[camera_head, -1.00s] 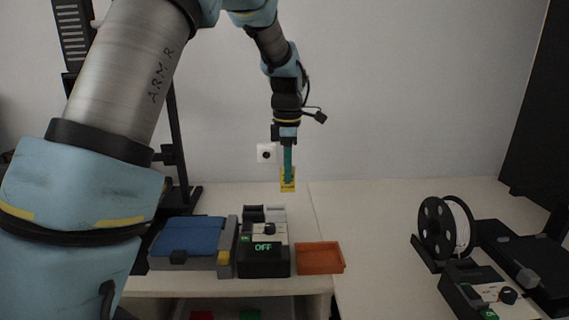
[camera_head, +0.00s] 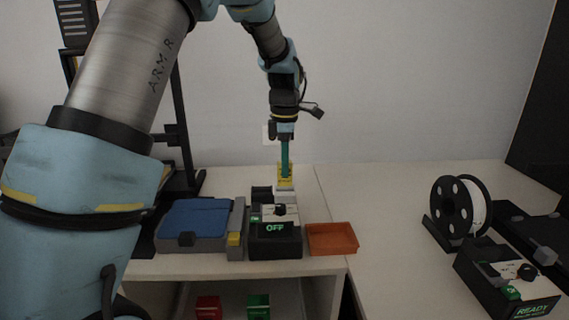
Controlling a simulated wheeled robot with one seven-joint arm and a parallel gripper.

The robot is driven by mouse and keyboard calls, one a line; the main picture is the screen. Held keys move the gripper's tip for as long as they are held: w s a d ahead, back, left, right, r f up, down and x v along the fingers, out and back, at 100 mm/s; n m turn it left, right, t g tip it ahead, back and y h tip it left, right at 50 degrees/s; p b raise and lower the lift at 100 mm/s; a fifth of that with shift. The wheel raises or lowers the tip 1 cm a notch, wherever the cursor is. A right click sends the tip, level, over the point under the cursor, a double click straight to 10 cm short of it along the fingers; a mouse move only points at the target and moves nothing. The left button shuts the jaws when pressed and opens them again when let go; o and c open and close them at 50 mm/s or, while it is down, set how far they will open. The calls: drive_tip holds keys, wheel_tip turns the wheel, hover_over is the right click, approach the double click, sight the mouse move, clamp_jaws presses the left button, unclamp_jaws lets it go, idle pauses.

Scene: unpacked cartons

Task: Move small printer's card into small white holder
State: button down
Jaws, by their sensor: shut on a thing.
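My gripper (camera_head: 285,168), with green fingers pointing down, is shut on a small yellow card (camera_head: 285,182). The card hangs upright behind the small printer (camera_head: 275,240), whose display reads OFF. The small white holder (camera_head: 286,189) stands behind the printer, directly below the card in the picture. The card's lower edge meets or overlaps the holder's top; I cannot tell whether it is inside. A dark holder (camera_head: 261,193) stands just left of the white one.
A grey device with a blue top (camera_head: 195,218) stands left of the printer. An empty orange tray (camera_head: 332,238) lies to its right. A filament spool (camera_head: 460,206) and another device reading READY (camera_head: 508,285) stand far right. Red and green items sit on the shelf below.

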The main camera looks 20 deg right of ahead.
sight(285, 186)
drive_tip(key=shift+f, duration=0.2)
drive_tip(key=shift+f+b, duration=0.75)
drive_tip(key=shift+f, duration=0.65)
drive_tip(key=c, duration=0.8)
unclamp_jaws()
wheel_tip(285, 186, up, 11)
drive_tip(key=shift+f+b, duration=0.15)
drive_tip(key=shift+b, duration=1.05)
